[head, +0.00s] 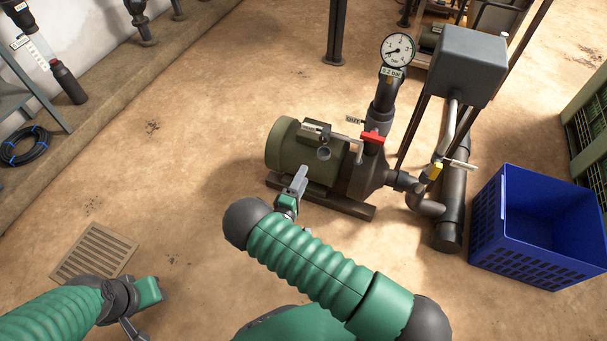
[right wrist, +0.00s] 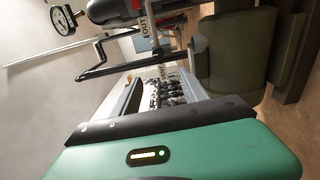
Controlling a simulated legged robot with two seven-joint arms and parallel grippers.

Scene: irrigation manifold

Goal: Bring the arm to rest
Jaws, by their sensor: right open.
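My right arm (head: 310,260) reaches up from the bottom middle of the head view. Its gripper (head: 299,182) is in front of the green pump motor (head: 290,147), partly overlapping it in the picture; I cannot tell whether they touch. In the right wrist view the right gripper (right wrist: 168,88) is open, and I see nothing held between its fingers. The motor (right wrist: 235,55) shows beyond it, turned sideways. My left gripper (head: 135,322) is low at the left of the head view, over bare floor; its fingers are too unclear to judge.
A red valve handle (head: 373,138) and a pressure gauge (head: 398,50) stand at the pump, near the right gripper. A grey box (head: 467,62) on posts and a blue crate (head: 487,215) are to the right. A floor grate (head: 95,252) lies left. Open floor lies between.

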